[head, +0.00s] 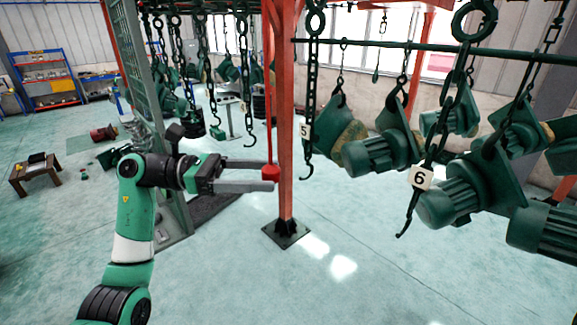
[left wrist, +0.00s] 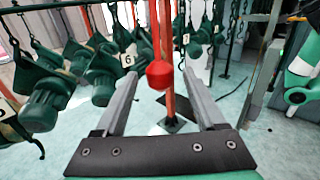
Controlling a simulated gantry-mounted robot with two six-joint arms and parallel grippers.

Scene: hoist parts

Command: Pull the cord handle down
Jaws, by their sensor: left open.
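The red cord handle (head: 270,173) hangs at the end of a thin red cord (head: 268,90), just left of the orange post in the head view. My left gripper (head: 272,177) is open, and its two fingers point right, with their tips at the handle. In the left wrist view the handle (left wrist: 160,74) appears between the two open fingers (left wrist: 163,72), close to the tips. The frames do not clearly show whether a finger touches it. My right gripper is not in view.
The orange post (head: 286,120) stands on a dark base plate (head: 286,234) just behind the handle. Chains with hooks, such as the one tagged 5 (head: 306,130), and green hoist motors (head: 380,155) hang to the right. The floor below is clear.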

